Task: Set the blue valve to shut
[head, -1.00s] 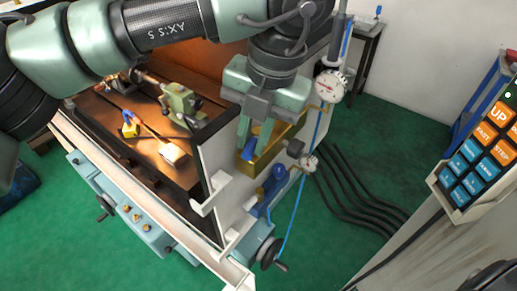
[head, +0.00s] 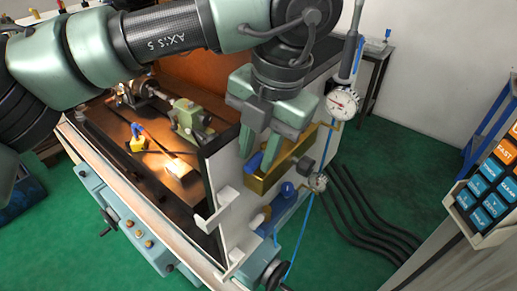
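A blue handle (head: 254,163), which looks like the valve, sits at the left end of a brass block (head: 262,184) on the machine's end panel. My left gripper (head: 257,161) points down at it from above. Its two green fingers are spread, with one tip to each side of the handle. I cannot tell whether either finger touches it. The fingers partly hide the handle and the block, so the handle's setting is unclear. My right gripper is not in view.
A dial gauge (head: 342,102) with a blue hose stands right of my gripper. A smaller gauge (head: 318,182) and a blue fitting (head: 287,190) sit below the block. Black cables (head: 365,212) cross the green floor. A button pendant (head: 487,190) is at far right.

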